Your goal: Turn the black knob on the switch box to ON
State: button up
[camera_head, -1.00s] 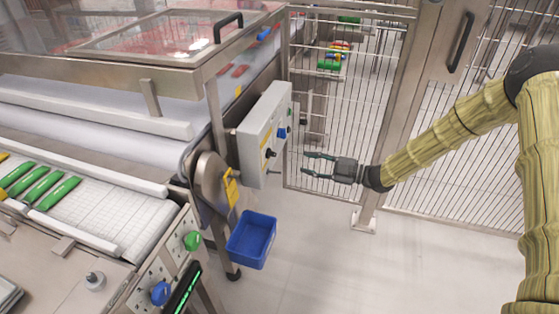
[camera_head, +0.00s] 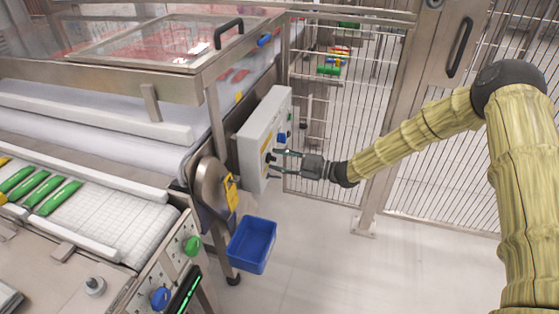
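The grey switch box (camera_head: 256,141) is mounted on the side of the conveyor machine, left of the picture's middle. Its front carries a black knob (camera_head: 270,157) low down, a blue knob (camera_head: 282,137) higher up and a yellow label. My gripper (camera_head: 272,164) comes in from the right with its fingertips at the black knob. The fingers are apart, one above the other, and look to be around or just in front of the knob. Whether they touch it cannot be told. The knob's pointer and markings are too small to read.
A blue bin (camera_head: 251,244) stands on the floor below the box. A metal mesh fence (camera_head: 335,130) with a post rises behind my gripper. A conveyor with green packs (camera_head: 38,187) lies at the left. The floor at the lower right is clear.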

jog(key=shift+a, duration=0.1)
grip_shut()
dwell(0.4)
jog(key=m, duration=0.4)
jog(key=m+p, duration=0.1)
jog(key=m, duration=0.4)
jog(key=shift+w+r, duration=0.1)
jog(key=m+p, duration=0.1)
jog(key=m, duration=0.4)
jog(key=shift+p, duration=0.3)
jog(key=shift+w+m+p, duration=0.1)
jog(key=shift+m+p, duration=0.4)
jog(key=shift+m, duration=1.4)
